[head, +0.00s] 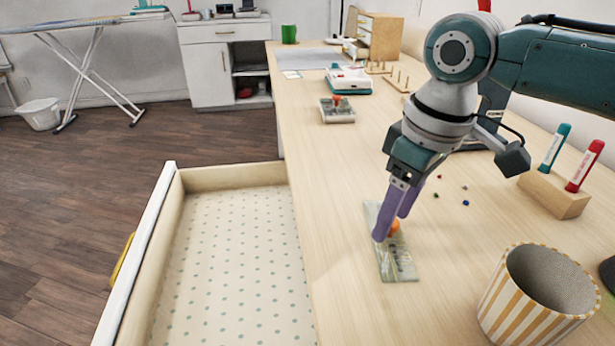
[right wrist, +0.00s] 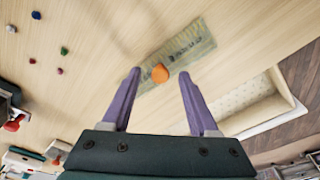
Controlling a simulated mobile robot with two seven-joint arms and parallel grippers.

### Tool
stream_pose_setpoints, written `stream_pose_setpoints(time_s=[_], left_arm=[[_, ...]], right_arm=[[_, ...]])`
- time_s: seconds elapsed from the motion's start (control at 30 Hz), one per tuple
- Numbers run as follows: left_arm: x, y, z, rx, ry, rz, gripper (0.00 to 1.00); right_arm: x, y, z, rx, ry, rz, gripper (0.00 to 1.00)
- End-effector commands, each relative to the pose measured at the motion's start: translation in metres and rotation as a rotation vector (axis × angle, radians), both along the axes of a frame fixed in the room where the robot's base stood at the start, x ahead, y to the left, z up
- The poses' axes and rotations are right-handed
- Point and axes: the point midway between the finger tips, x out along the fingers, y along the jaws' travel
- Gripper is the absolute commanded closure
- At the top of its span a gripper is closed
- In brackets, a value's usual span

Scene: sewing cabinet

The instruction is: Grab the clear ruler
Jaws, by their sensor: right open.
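The clear ruler (head: 401,262) lies flat on the wooden tabletop near the table's left edge, with an orange knob (head: 394,227) on top. In the right wrist view the ruler (right wrist: 190,43) shows beyond my fingertips, and its orange knob (right wrist: 160,73) appears between the two fingers. My right gripper (head: 391,229) is open, with purple fingers over the ruler in the head view. In the right wrist view the gripper (right wrist: 160,76) is empty, its fingers apart on either side of the knob. I cannot tell whether the fingers touch the ruler. My left gripper is not in view.
An open drawer (head: 231,177) with dotted lining juts out at the left. A striped cup (head: 520,310) stands at the front right, near a wooden block (head: 556,196) holding two markers. Small colored pins lie right of my gripper. Another piece with an orange knob (head: 337,115) lies farther back.

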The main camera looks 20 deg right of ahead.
Motion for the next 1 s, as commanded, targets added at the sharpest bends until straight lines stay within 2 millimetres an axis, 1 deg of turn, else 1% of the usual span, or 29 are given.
stream_pose_setpoints(time_s=[0.03,0.27,0.7,0.8,1.0], left_arm=[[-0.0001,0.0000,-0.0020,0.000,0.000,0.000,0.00],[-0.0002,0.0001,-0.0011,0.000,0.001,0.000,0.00],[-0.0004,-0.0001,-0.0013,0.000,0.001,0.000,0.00],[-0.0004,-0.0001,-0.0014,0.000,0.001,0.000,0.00],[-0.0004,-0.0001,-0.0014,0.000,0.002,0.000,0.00]], right_arm=[[0.0005,0.0003,-0.0036,0.000,0.000,0.000,0.40],[0.0007,0.0005,-0.0032,0.000,-0.001,0.001,0.41],[0.0007,0.0006,-0.0030,0.000,-0.001,0.001,0.90],[0.0007,0.0006,-0.0030,0.000,-0.001,0.001,1.00],[0.0007,0.0006,-0.0030,0.000,-0.001,0.001,1.00]])
